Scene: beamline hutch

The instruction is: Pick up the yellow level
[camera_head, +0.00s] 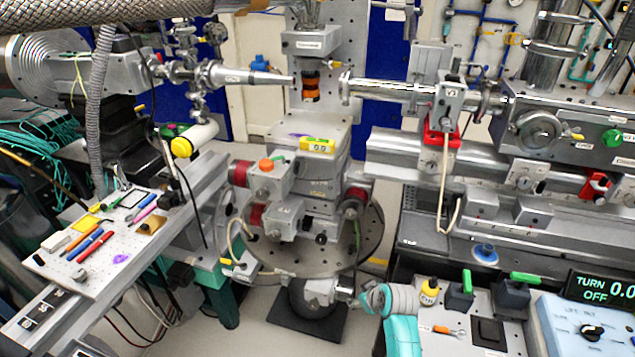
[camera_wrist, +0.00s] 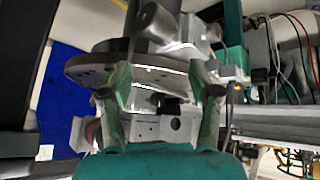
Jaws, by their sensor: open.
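The yellow level (camera_head: 317,145) lies on top of the metal stage stack (camera_head: 322,170) in the middle of the head view. It is a small bright yellow bar with a pale vial window. My gripper (camera_wrist: 158,72) shows in the wrist view with its two green fingers spread apart and nothing held between them. Past the fingers are a round metal plate (camera_wrist: 85,70) and grey stage blocks. I cannot make out the level in the wrist view. I cannot tell my gripper for certain in the head view.
Metal beam tubes (camera_head: 385,90) flank the stack on the right, with a nozzle (camera_head: 250,76) on the left. An orange-and-black cylinder (camera_head: 311,85) hangs above the level. A breadboard (camera_head: 90,262) with pens and tools stands left. A bench with a control box (camera_head: 580,325) stands front right.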

